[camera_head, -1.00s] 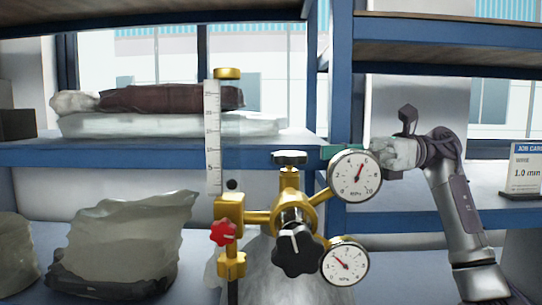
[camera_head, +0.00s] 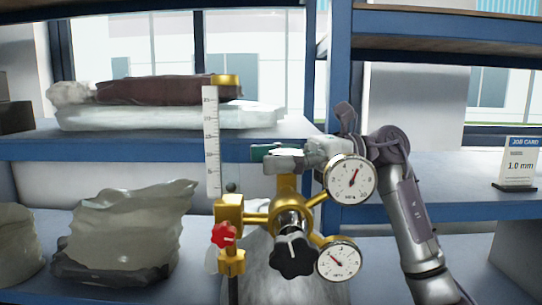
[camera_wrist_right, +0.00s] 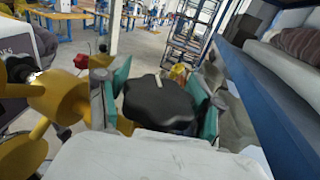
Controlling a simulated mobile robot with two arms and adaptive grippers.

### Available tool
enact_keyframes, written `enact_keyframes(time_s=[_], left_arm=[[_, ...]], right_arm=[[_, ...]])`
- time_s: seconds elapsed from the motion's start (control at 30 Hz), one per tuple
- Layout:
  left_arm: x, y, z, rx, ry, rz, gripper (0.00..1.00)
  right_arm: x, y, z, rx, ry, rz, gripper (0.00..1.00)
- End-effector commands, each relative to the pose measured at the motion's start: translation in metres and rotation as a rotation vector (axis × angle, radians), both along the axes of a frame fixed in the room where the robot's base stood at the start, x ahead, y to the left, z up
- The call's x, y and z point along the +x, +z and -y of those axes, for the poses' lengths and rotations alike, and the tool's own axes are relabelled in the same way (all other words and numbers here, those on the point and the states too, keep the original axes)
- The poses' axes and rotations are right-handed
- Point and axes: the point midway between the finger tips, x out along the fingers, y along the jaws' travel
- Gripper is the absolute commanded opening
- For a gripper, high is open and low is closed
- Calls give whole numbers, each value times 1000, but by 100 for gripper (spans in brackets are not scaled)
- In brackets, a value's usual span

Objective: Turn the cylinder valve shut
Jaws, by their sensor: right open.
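The gas cylinder (camera_head: 262,280) stands in front of me with a brass regulator (camera_head: 289,218) on top. The cylinder valve's black handwheel (camera_wrist_right: 158,101) shows in the right wrist view, between the two teal-padded fingers of my right gripper (camera_wrist_right: 160,100). The gripper is open around it, with gaps visible beside the wheel. In the head view my right gripper (camera_head: 280,155) comes in from the right, above the regulator, and hides the handwheel. My left gripper is not in view.
Two round gauges, upper (camera_head: 350,180) and lower (camera_head: 339,261), a black knob (camera_head: 292,256), a red knob (camera_head: 224,235) and a flow tube (camera_head: 211,142) crowd the regulator. Blue shelving (camera_head: 338,70) stands behind. Bags (camera_head: 130,232) lie left; a job card (camera_head: 519,164) stands right.

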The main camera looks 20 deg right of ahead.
Motion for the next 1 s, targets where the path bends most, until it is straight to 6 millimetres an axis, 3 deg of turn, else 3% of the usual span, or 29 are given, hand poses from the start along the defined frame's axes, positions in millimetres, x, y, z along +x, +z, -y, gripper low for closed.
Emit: enact_keyframes(time_s=[0.03, 0.3, 0.77, 1.0], left_arm=[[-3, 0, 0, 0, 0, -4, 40], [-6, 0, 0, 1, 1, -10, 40], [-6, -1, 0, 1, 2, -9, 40], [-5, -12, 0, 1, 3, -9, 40]], right_arm=[[0, 0, 0, 0, 0, 0, 63], [0, 0, 0, 0, 0, 0, 19], [0, 1, 2, 1, -8, 1, 14], [2, -1, 2, 0, -78, 5, 14]])
